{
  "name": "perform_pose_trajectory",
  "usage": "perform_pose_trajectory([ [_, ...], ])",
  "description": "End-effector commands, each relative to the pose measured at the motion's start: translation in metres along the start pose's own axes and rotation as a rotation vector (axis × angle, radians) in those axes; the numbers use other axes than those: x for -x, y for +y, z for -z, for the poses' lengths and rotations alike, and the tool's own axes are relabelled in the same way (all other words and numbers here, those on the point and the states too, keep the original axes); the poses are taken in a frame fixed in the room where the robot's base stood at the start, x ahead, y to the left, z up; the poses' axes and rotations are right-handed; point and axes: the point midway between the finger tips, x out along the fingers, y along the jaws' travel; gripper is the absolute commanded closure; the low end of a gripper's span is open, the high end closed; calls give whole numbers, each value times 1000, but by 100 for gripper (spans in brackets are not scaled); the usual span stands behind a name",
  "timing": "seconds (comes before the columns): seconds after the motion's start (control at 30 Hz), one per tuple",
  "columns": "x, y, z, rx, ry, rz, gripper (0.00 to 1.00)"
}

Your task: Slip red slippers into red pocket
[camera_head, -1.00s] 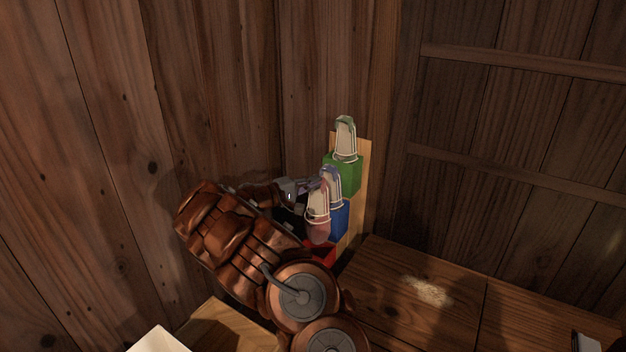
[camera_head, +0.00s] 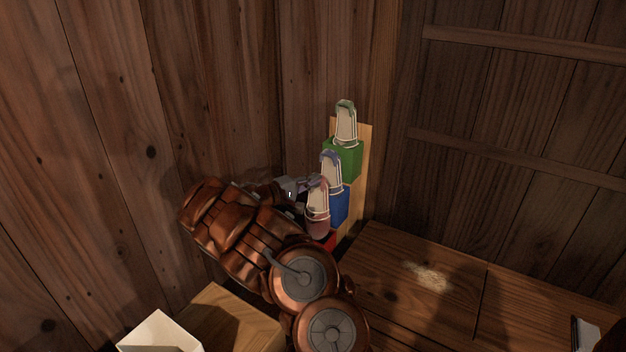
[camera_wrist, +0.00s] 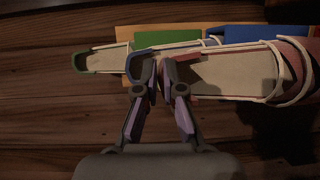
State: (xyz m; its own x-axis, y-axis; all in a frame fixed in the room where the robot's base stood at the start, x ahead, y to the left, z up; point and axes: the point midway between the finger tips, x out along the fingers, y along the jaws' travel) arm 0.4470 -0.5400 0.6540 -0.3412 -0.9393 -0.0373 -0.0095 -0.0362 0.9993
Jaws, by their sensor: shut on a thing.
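The red slippers (camera_head: 317,207) hang upright, toes down, in front of the wooden rack at the centre. My gripper (camera_head: 314,182) is shut on their upper heel end; in the wrist view the fingertips (camera_wrist: 160,78) pinch the edge of the pale sole (camera_wrist: 235,72), with the pinkish-red toe to the right. The red pocket (camera_head: 329,240) is lowest on the rack, just below and behind the toes, mostly hidden by the slippers and my arm. I cannot tell whether the toes are inside its opening.
The blue pocket (camera_head: 340,207) and green pocket (camera_head: 343,158) sit above on the rack board (camera_head: 364,165), each holding slippers. Wooden walls stand close behind and left. A white box (camera_head: 160,333) is at bottom left. A low wooden surface (camera_head: 400,275) extends right.

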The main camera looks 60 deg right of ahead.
Motion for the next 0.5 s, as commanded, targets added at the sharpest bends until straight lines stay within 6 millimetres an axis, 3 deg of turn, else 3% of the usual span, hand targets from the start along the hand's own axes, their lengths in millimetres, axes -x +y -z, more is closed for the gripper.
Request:
perform_pose_trajectory([
  [0.5, -1, -28, 0, 0, -1, 0, 100],
])
